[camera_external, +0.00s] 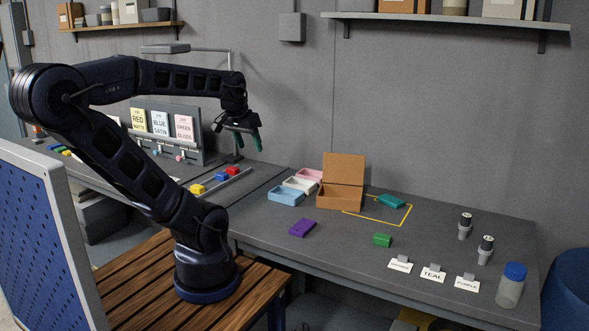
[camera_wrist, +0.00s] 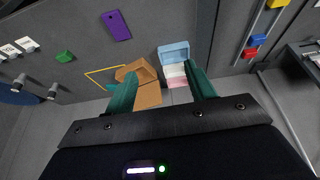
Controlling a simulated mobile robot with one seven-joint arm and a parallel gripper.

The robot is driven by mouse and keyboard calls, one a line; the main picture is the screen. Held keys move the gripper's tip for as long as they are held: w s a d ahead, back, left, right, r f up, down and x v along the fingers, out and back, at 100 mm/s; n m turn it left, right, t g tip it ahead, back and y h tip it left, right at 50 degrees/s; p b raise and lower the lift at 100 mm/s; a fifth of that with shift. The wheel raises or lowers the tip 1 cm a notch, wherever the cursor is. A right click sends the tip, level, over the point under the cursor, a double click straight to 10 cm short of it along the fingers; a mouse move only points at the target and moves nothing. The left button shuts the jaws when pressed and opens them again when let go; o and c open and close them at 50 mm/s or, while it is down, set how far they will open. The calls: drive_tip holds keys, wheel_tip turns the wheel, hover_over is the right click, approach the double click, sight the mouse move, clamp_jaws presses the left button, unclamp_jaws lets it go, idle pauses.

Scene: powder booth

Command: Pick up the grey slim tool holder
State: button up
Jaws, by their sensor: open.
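The back one (camera_external: 465,226) looks slightly slimmer than the front one (camera_external: 485,250); I cannot tell surely which is the grey slim tool holder. Both show small at the far left of the wrist view, one near the corner (camera_wrist: 18,80) and one beside it (camera_wrist: 52,92). My gripper (camera_external: 244,136), with teal fingers, is raised above the table's left part, far from both holders. In the wrist view my gripper (camera_wrist: 163,85) is open with nothing between its fingers.
An open cardboard box (camera_external: 341,181), small trays (camera_external: 285,196), a purple block (camera_external: 302,228), a green block (camera_external: 382,240) and a teal block (camera_external: 391,201) lie on the table. White labels (camera_external: 433,274) and a blue-lidded jar (camera_external: 511,285) are near the holders. A wall shelf (camera_external: 445,18) hangs above.

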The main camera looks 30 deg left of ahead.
drive_tip(key=w+d+f+n+g+h, duration=0.1)
drive_tip(key=w+d+f+g+h, duration=0.2)
drive_tip(key=d, duration=0.5)
drive_tip(key=w+d+g+h, duration=0.1)
drive_tip(key=w+d+h, duration=0.1)
drive_tip(key=w+d, duration=0.45)
drive_tip(key=n+g+h, duration=0.5)
drive_tip(key=n+h, duration=0.3)
drive_tip(key=h, duration=0.2)
approach(488, 243)
drive_tip(key=s+a+r, duration=0.2)
drive_tip(key=a+r, duration=0.4)
drive_tip(key=a, duration=0.7)
drive_tip(key=d+f+n+t+h, duration=0.1)
drive_tip(key=d+f+n, duration=0.1)
drive_tip(key=d+f, duration=0.1)
drive_tip(key=w+d+f+n+t+h, duration=0.1)
drive_tip(key=d+f+n, duration=0.2)
drive_tip(key=d, duration=0.1)
drive_tip(key=d+f+n+h, duration=0.1)
drive_tip(key=d+f+n, duration=0.2)
drive_tip(key=d, duration=0.1)
drive_tip(key=shift+w+d+f+t, duration=0.15)
drive_tip(key=shift+w+d+t, duration=0.15)
drive_tip(key=shift+t, duration=0.1)
drive_tip(key=shift+s+d, duration=0.15)
drive_tip(key=shift+d, duration=2.55)
drive_tip(key=shift+s+d, duration=0.2)
drive_tip(key=shift+d, duration=2.5)
drive_tip(key=shift+c, duration=0.4)
